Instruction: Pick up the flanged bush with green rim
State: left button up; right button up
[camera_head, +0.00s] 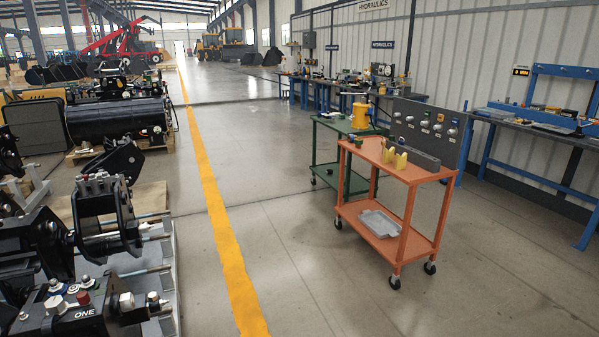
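I cannot make out a flanged bush with a green rim for certain. A small dark piece (358,142) sits on the orange trolley's top near its far left end; it is too small to tell its shape or rim colour. The orange trolley (420,175) stands right of the middle, some way off across the floor. Neither of my grippers is in view.
A yellow V-shaped block (395,158) and a long grey block (413,153) are on the orange top; a grey tray (381,223) is below. A green trolley (327,168) stands behind. Black couplers (105,220) fill the left. The floor by the yellow line (222,235) is clear.

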aim_at(358, 141)
jog(key=i, duration=3)
jog(key=i+j+z, duration=0.1)
jog(key=i+z, duration=0.2)
jog(key=i, duration=0.2)
jog(key=i+j+z, duration=0.3)
jog(key=i, duration=0.2)
jog(key=i+j+z, duration=0.2)
jog(key=i+z, duration=0.15)
jog(key=i, duration=0.1)
